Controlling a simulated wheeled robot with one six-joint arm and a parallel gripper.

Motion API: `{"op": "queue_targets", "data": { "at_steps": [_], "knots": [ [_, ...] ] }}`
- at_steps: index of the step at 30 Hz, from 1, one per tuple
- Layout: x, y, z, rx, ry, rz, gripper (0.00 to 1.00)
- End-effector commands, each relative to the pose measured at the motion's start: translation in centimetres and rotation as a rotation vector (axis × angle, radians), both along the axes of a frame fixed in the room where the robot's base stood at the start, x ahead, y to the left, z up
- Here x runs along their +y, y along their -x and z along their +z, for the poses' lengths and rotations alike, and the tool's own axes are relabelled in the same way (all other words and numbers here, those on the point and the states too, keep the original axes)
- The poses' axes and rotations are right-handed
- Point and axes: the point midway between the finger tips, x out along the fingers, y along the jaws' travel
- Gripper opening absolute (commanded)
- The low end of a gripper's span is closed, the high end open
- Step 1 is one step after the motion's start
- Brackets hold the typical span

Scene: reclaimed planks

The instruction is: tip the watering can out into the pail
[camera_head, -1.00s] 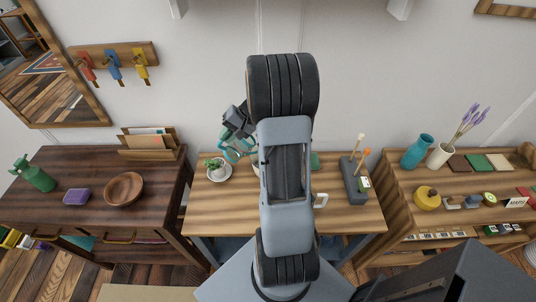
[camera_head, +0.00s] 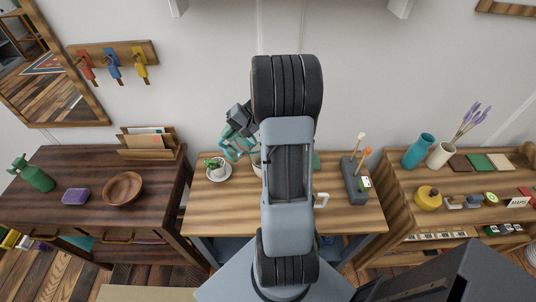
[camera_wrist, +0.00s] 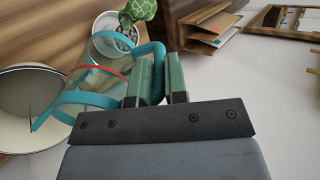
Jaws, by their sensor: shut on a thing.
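The watering can (camera_wrist: 106,75) is clear with teal rims, a teal handle and a red line around its body. My gripper (camera_wrist: 162,80) is shut on its handle. In the head view the can (camera_head: 236,149) hangs tilted from my gripper (camera_head: 238,127), above the back of the middle table. The pail (camera_wrist: 22,118), round with a cream inside and a grey rim, is at the left of the wrist view. The can's lower left end overlaps the pail's rim there. I cannot tell whether anything is flowing. My arm hides most of the pail in the head view.
A grey block holder (camera_head: 354,184) is at the table's right. A letter rack (camera_head: 150,144) stands on the left dresser.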

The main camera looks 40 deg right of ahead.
Motion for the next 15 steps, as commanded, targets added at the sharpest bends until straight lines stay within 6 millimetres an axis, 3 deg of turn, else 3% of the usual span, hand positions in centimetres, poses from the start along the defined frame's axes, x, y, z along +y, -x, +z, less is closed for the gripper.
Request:
{"op": "queue_targets", "data": {
  "at_steps": [15],
  "knots": [
    [-0.53,0.24,0.19,-0.024,-0.042,-0.002,0.0]
  ]
}}
